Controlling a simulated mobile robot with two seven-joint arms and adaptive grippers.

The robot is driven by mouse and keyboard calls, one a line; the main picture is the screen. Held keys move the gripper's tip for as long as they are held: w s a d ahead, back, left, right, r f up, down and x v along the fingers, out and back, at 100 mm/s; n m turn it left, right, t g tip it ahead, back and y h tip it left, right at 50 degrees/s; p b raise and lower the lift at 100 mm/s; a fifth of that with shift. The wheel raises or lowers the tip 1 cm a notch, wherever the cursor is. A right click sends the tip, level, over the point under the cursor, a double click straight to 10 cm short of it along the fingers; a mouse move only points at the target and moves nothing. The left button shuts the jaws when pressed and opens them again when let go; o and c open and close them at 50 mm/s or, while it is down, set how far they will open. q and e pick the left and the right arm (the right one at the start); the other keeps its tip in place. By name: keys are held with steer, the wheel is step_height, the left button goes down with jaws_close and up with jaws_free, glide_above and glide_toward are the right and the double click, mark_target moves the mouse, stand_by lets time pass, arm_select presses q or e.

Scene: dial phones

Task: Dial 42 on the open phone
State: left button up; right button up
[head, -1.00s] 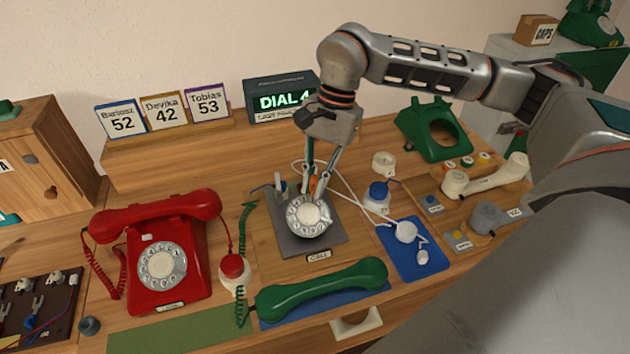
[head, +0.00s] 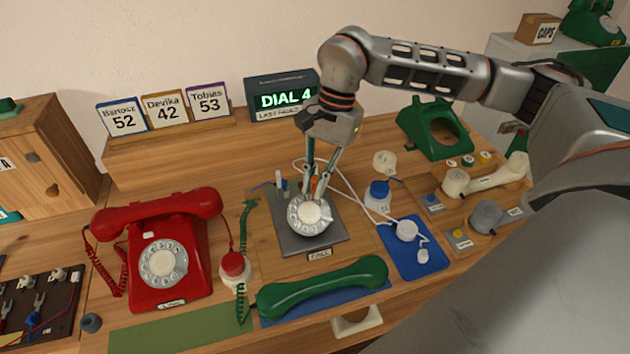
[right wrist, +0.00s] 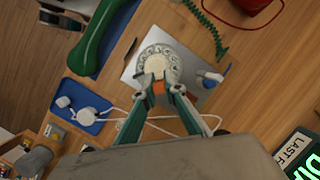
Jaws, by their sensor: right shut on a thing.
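The open phone has a pale rotary dial (head: 310,214) on a dark grey plate (head: 330,235) in the middle of the desk, with bare parts and wires behind it. An orange part (right wrist: 159,88) shows between the fingers. Exact finger holes are too small to tell. A lit display (head: 284,97) reads "DIAL 4". My left gripper is not in view.
A red dial phone (head: 160,255) stands at the left. A green handset (head: 322,287) lies in front of the plate. A blue mat (head: 415,262) with white parts lies to the right. Name cards (head: 165,110) stand on a back ledge, one reading "Devika 42".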

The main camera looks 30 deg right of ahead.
steer(key=shift+w+f, duration=0.15)
steer(key=shift+f, duration=0.3)
stand_by(0.3)
steer(key=shift+d, duration=0.1)
steer(key=shift+s+d+f, duration=0.1)
steer(key=shift+s+d, duration=0.2)
steer(key=shift+s, duration=0.2)
stand_by(0.4)
steer(key=shift+s+d+f, duration=0.2)
steer(key=shift+s+f, duration=0.05)
steer(key=shift+s, duration=0.35)
